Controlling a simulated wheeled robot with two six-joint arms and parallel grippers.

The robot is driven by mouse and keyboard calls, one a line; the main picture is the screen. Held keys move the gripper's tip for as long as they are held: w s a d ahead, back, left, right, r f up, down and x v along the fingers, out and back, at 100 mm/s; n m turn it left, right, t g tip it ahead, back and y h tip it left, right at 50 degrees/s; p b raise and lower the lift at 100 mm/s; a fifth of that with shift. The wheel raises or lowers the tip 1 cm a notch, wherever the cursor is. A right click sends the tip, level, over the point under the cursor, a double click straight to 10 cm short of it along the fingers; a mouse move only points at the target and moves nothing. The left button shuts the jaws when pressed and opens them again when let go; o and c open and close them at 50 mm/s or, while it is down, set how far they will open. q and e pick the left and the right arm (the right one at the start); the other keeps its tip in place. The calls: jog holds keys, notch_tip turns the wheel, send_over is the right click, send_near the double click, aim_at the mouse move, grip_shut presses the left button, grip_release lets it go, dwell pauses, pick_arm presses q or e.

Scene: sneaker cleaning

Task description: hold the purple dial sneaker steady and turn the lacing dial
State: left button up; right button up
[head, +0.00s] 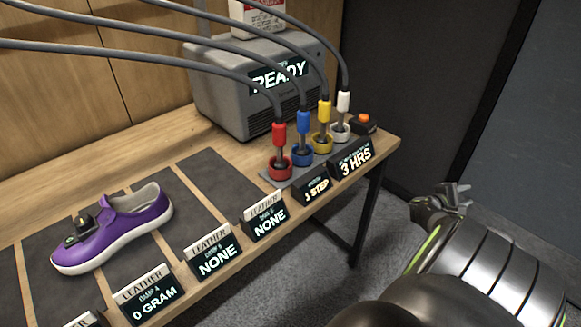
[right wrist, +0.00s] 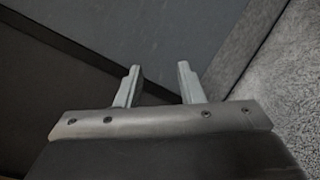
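The purple sneaker (head: 125,225) with a white sole lies on a dark mat on the bench at the left of the head view. Its toe points to the lower left. A dark lacing dial (head: 83,222) with a small yellow mark sits on top of it. My right gripper (head: 462,192) is off the bench's right end, far from the sneaker. The right wrist view shows its two fingers (right wrist: 157,85) apart with nothing between them. My left gripper is not in view.
Red (head: 279,150), blue, yellow and white plugs with grey cables stand in holders at the bench's right end. A grey box (head: 225,95) reading READY stands behind. Small label displays (head: 213,254) line the front edge. Empty dark mats (head: 215,182) lie right of the sneaker.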

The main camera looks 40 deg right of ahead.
jog(key=w+d+r+m+g+h, duration=0.1)
jog(key=w+d+r, duration=0.1)
jog(key=r, duration=0.6)
jog(key=w+d+r+m+g, duration=0.1)
jog(key=d+r+m+g, duration=0.1)
jog(key=r, duration=0.6)
jog(key=w+d+r+m+g+h, duration=0.1)
jog(key=w+d+r, duration=0.15)
jog(key=r, duration=0.55)
jog(key=w+a+r+n+t+y, duration=0.1)
jog(key=w+r+n+t+y, duration=0.1)
jog(key=w+t, duration=0.5)
jog(key=w+a+r+n+t+y, duration=0.1)
jog(key=w+r+n+t+y, duration=0.15)
jog(key=w, duration=0.85)
jog(key=w+a+r+n+t+y, duration=0.1)
jog(key=w+a+r+t, duration=0.1)
jog(key=w+a+t, duration=0.35)
jog(key=w+a+r+n+t+y, duration=0.1)
jog(key=w+a+r+t+y, duration=0.15)
jog(key=w+a, duration=0.6)
jog(key=w+a+t+y, duration=0.3)
jog(key=w+a, duration=0.6)
jog(key=a, duration=0.2)
jog(key=m+y, duration=0.8)
jog(key=y, duration=0.5)
send_near(111, 206)
jog(key=x, duration=1.1)
